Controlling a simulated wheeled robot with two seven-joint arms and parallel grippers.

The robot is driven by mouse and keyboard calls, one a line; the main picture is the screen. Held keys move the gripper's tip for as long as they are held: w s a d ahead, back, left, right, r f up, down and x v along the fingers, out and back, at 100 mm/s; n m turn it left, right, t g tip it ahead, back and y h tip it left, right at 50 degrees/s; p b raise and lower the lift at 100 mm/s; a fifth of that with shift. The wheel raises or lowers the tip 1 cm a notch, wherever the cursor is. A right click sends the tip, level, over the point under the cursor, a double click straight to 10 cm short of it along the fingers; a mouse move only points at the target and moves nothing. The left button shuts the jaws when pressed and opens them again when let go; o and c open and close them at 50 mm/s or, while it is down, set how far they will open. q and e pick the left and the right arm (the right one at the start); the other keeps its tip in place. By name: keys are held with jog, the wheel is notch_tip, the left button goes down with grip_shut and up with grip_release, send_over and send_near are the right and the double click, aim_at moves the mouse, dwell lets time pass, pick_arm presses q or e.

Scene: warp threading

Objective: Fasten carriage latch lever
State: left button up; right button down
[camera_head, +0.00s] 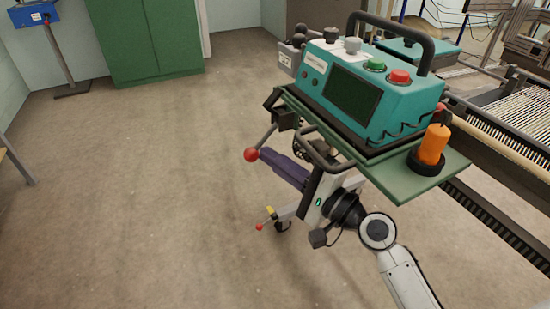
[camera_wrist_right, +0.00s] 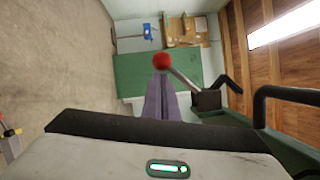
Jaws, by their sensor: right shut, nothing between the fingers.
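A lever with a red ball knob (camera_head: 251,154) and a thin metal shaft hangs from the left underside of the green carriage (camera_head: 415,184), angled down to the left. The knob also shows in the wrist view (camera_wrist_right: 161,61), its shaft running right to a dark bracket. My right gripper (camera_head: 264,154) has purple fingers, shut and empty, with their tips right at the knob. In the wrist view the fingers (camera_wrist_right: 162,90) point at the knob; I cannot tell whether they touch it. My left gripper is not in view.
A second small red-tipped lever (camera_head: 259,227) sits low near a caster. Loom rails run along the right. The floor (camera_head: 130,190) at left is clear.

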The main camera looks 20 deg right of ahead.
aim_at(253, 150)
jog(key=shift+s+a+r+m+t, duration=0.1)
jog(key=shift+a+r+m+t, duration=0.15)
jog(key=shift+a+m, duration=0.35)
jog(key=shift+a+r+m+t, duration=0.2)
jog(key=shift+a+r+m, duration=0.1)
jog(key=shift+m, duration=0.55)
jog(key=shift+s+a+r+m+t, duration=0.1)
jog(key=shift+a+r+m+t, duration=0.25)
jog(key=shift+m, duration=0.4)
jog(key=m, duration=0.1)
jog(key=a+r+m+t+h, duration=0.1)
jog(key=m, duration=0.1)
jog(key=r+m, duration=0.1)
jog(key=m, duration=0.1)
jog(key=shift+a+r+t+h, duration=0.1)
jog(key=shift+a+t+h, duration=0.2)
jog(key=shift+a, duration=0.05)
jog(key=shift+a+r+m, duration=0.1)
jog(key=shift+r+m, duration=0.1)
jog(key=shift+m, duration=0.3)
jog(key=shift+r, duration=0.15)
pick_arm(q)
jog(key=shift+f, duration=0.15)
